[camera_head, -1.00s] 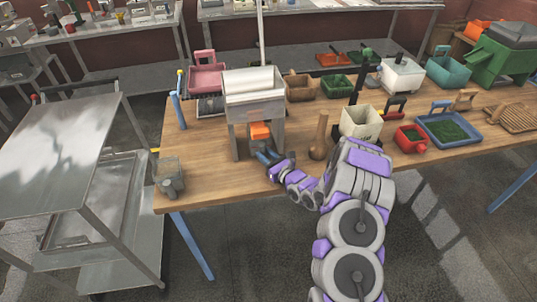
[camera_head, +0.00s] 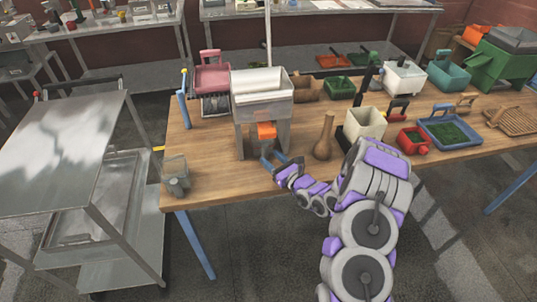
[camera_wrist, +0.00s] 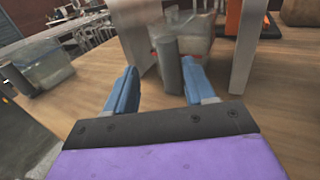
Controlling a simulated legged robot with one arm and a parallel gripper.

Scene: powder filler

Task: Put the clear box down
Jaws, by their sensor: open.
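A clear box (camera_wrist: 192,42) with a grey handle (camera_wrist: 168,62) stands between the legs of the powder filler (camera_head: 262,98), below its orange part (camera_head: 266,131). It appears to rest on the wooden table; in the head view it is hard to make out. My gripper (camera_head: 281,160) is at the filler's front, low over the table. In the wrist view my gripper (camera_wrist: 158,88) has its blue fingers spread, with the handle ahead of the gap between them. The fingers look clear of the handle and hold nothing.
A second clear box with a grey handle (camera_head: 175,176) stands at the table's left front corner. A brown wooden pestle-like tool (camera_head: 325,140) and a cream container (camera_head: 363,124) stand right of the filler. The table (camera_head: 222,184) is bare in front left of the filler.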

